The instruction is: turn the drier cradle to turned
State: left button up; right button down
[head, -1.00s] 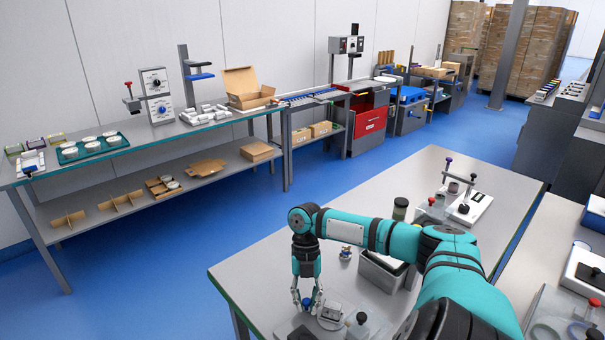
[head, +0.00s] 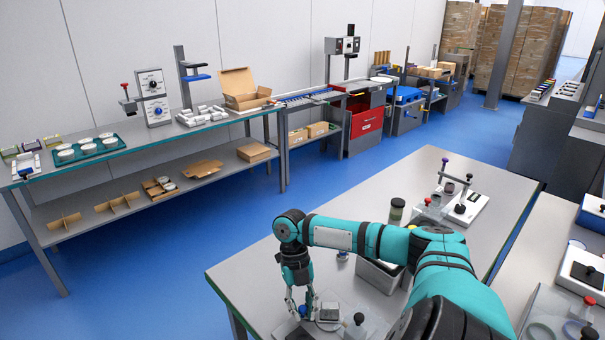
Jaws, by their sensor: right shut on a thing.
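My right gripper (head: 301,312) points down at the near edge of the grey table. Its fingers are shut on a small blue knob (head: 303,310), which seems to belong to the drier cradle. The cradle's small grey body (head: 328,313) sits just right of the fingers on a low plate. The fingers hide part of the knob, and the frame's bottom edge cuts off part of the fixture, so its exact angle is hard to tell. My left gripper is not in view.
A black ball-topped knob (head: 358,319) stands just right of the cradle. A grey bin (head: 378,276) sits partly behind my right arm. A dark jar (head: 397,209) and a white-based press (head: 465,208) stand farther back. The table's left part (head: 245,275) is clear.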

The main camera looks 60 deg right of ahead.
jog(key=shift+r, duration=0.1)
jog(key=c, duration=1.5)
grip_release()
jog(key=v, duration=1.2)
jog(key=shift+s+a, duration=0.1)
jog(key=shift+c, duration=0.3)
